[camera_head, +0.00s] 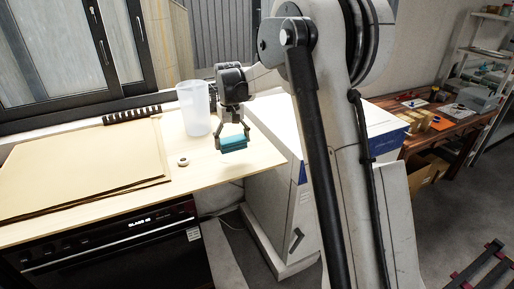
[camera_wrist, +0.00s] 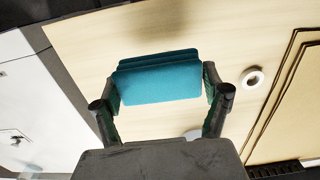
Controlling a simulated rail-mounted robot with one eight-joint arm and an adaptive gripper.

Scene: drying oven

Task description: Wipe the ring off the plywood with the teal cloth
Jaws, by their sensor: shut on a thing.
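The teal cloth (camera_head: 235,143), a folded pad, is held in my gripper (camera_head: 231,141) above the right part of the pale plywood (camera_head: 215,168). In the wrist view the cloth (camera_wrist: 158,78) spans between the two fingers of my gripper (camera_wrist: 162,88), which is shut on it. The plywood (camera_wrist: 78,48) fills much of that view below the cloth. A small whitish ring-shaped object (camera_head: 183,161) rests on the plywood left of the cloth; it also shows in the wrist view (camera_wrist: 254,78). I cannot make out a ring mark clearly; a faint dark patch shows beyond the cloth.
A translucent cup (camera_head: 193,108) stands behind the cloth's left. Flat brown sheets (camera_head: 80,160) cover the left of the top. A black slotted rack (camera_head: 132,115) is by the window. A white cabinet (camera_head: 270,215) stands right of the plywood's edge.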

